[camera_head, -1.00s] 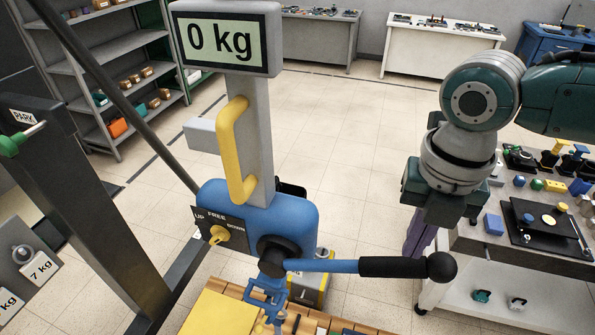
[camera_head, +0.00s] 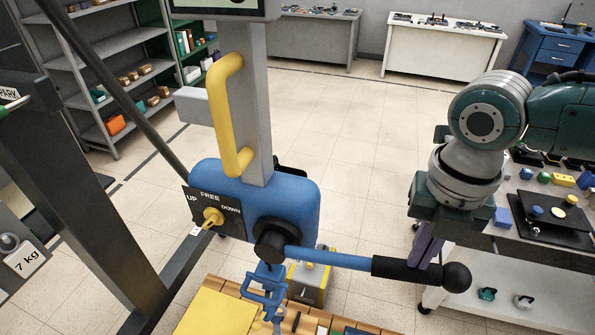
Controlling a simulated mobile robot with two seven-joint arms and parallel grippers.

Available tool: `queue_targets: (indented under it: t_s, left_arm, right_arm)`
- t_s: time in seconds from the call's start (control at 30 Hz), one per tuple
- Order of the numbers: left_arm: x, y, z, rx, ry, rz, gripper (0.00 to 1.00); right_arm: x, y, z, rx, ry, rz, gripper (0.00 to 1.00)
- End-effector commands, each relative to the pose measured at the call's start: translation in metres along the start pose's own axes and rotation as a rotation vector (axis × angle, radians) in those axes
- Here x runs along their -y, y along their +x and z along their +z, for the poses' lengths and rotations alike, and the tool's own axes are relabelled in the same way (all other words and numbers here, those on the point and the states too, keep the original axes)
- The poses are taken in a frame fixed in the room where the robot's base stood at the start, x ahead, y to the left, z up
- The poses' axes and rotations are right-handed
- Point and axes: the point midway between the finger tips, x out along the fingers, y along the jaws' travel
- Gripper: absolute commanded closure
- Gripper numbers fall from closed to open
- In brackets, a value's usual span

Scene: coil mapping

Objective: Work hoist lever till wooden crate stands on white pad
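The blue hoist body (camera_head: 291,202) hangs at the centre, with a yellow handle (camera_head: 226,110) on its grey post. Its lever (camera_head: 335,259) points right, tilted slightly down, and ends in a black grip (camera_head: 400,268) and ball. A yellow selector knob (camera_head: 212,217) sits on a plate marked UP, FREE and DOWN; its exact setting is unclear. My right gripper (camera_head: 429,255) points down at the outer part of the black grip. Its purple fingers overlap the grip, but whether they close on it is hidden. My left gripper is not in view. I cannot make out the wooden crate or white pad.
A dark frame post (camera_head: 85,190) stands at left, beside a 7 kg weight (camera_head: 30,260). A wooden surface with a yellow sheet (camera_head: 215,314) lies below the hoist. A cart (camera_head: 510,268) stands at right. Shelves and benches stand behind; the floor between is clear.

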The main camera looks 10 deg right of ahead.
Motion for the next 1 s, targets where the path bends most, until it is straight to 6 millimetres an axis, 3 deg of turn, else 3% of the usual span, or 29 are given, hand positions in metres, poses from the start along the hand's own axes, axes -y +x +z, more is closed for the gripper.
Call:
queue_targets:
  t_s: [0.37, 0.73, 1.0]
  left_arm:
    - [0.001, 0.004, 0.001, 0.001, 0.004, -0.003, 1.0]
    - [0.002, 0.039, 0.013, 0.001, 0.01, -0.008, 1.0]
    - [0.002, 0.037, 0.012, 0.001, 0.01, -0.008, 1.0]
  right_arm:
    - [0.0, 0.005, 0.0, -0.001, 0.0, 0.001, 1.0]
    - [0.009, 0.049, -0.001, -0.001, 0.001, 0.0, 1.0]
    - [0.01, 0.048, -0.001, -0.001, 0.0, -0.001, 1.0]
